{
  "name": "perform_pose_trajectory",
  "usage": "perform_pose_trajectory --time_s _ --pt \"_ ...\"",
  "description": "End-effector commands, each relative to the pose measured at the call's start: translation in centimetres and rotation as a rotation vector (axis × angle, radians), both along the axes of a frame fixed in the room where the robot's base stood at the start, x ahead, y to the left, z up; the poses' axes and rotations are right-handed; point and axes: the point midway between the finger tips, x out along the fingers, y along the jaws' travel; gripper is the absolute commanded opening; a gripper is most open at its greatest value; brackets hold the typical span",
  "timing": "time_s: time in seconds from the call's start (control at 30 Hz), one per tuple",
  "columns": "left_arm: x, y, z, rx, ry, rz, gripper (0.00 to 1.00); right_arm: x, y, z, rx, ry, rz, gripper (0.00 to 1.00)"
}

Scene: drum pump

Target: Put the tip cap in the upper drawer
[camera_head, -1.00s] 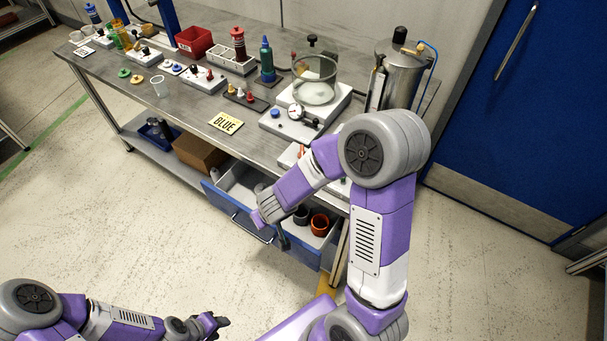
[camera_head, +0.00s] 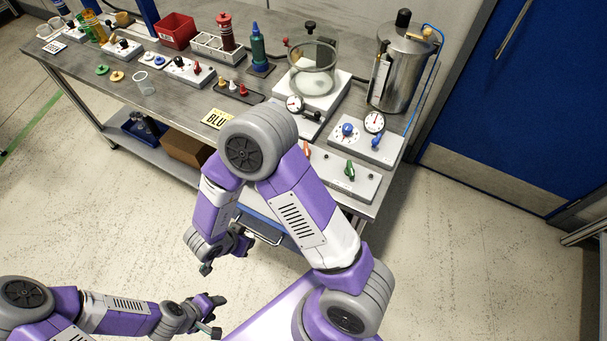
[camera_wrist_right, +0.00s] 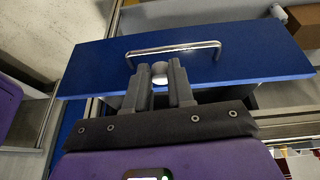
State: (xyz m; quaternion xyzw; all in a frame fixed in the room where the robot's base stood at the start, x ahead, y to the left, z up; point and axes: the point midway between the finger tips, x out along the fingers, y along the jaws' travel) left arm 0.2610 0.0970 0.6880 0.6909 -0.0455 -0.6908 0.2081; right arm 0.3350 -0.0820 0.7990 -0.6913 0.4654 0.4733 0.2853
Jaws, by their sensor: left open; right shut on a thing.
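In the right wrist view a blue drawer front (camera_wrist_right: 225,55) with a chrome bar handle (camera_wrist_right: 172,49) lies just past the fingertips. In the head view my right gripper (camera_head: 226,257) hangs low in front of the bench, beside the drawer handle (camera_head: 264,238). My arm hides most of the drawers, so I cannot tell how far they are open. My left gripper (camera_head: 215,316) is open and empty, over the floor.
The metal bench (camera_head: 186,102) holds gauges, valves, a glass vessel (camera_head: 312,68) and a steel tank (camera_head: 400,72). A brown box (camera_head: 187,149) and a blue bin (camera_head: 145,127) stand on the lower shelf. The floor at the front left is clear.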

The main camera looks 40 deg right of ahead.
Motion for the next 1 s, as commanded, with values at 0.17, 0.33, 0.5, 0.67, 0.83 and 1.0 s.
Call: perform_pose_trajectory --time_s 0.17,0.33,0.5,0.67,0.83,1.0 --pt "0.0 0.0 -0.3 0.0 0.0 0.0 0.5 0.0 -1.0 -0.3 0.001 0.0 -0.07 0.0" --pt "0.0 0.0 -1.2 0.0 0.0 0.0 0.5 1.6 -5.2 -0.4 0.001 -0.002 -0.075 0.0" --pt "0.0 0.0 -2.0 0.0 0.0 0.0 0.5 3.4 -9.4 -0.4 0.003 -0.002 -0.074 0.0" --pt "0.0 0.0 -2.6 0.0 0.0 0.0 0.5 4.9 -13.1 -0.3 0.002 -0.002 -0.071 0.0" --pt "0.0 0.0 -3.2 0.0 0.0 0.0 0.5 6.3 -16.5 -0.3 0.002 -0.001 -0.069 0.0" --pt "0.0 0.0 -5.0 0.0 0.0 0.0 0.5 6.7 -17.4 -3.0 0.003 0.005 -0.059 0.0"
